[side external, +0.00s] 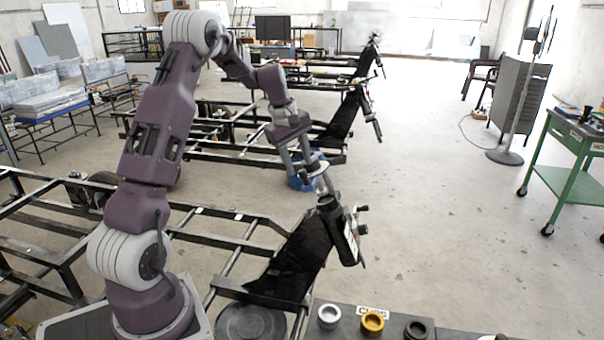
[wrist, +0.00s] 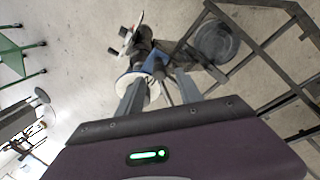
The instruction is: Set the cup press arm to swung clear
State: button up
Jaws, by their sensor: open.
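My gripper (side external: 308,172) is open, its two fingers pointing down at the upper end of a black tilted fixture (side external: 340,228). In the wrist view, a cream disc (wrist: 126,86) lies partly behind the left finger, and dark rod-like parts show between the open fingers (wrist: 161,76). I cannot tell for certain which part is the cup press arm, nor whether a finger touches it. The fixture's black body (wrist: 138,46) shows beyond the fingertips.
A dark bench with a silver cup (side external: 329,316), a gold cup (side external: 373,322) and a black cup (side external: 416,328) stands in front. Black metal frames (side external: 230,215) fill the left. A green trolley (side external: 560,190) stands at right. The floor between is clear.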

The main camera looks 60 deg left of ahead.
aim_at(301, 170)
jog(key=x, duration=0.4)
jog(key=shift+d+f, duration=0.1)
jog(key=shift+f, duration=0.05)
grip_shut()
dwell(1.2)
